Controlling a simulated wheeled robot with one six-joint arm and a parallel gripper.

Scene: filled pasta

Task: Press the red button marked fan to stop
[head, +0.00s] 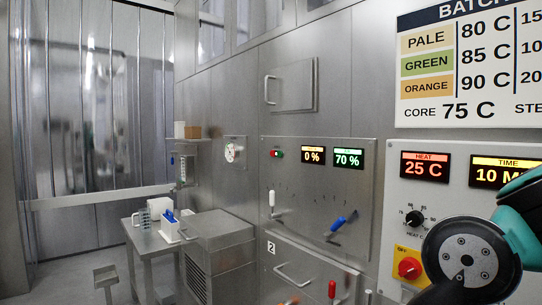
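I cannot make out a red button marked fan; no such marking is readable in the head view. A small red and green fitting (277,154) sits at the upper left of the left steel panel, its label too small to read. A red rotary knob (409,268) on a yellow plate marked OFF is low on the right panel, just left of my arm. My arm's dark round joint with teal parts fills the lower right and hides part of that panel. My gripper is not in view.
The left panel has 0 % and 70 % displays (333,157), a white-handled lever (272,201) and a blue-handled lever (342,222). The right panel shows HEAT 25 C (424,167) above a black dial (413,218).

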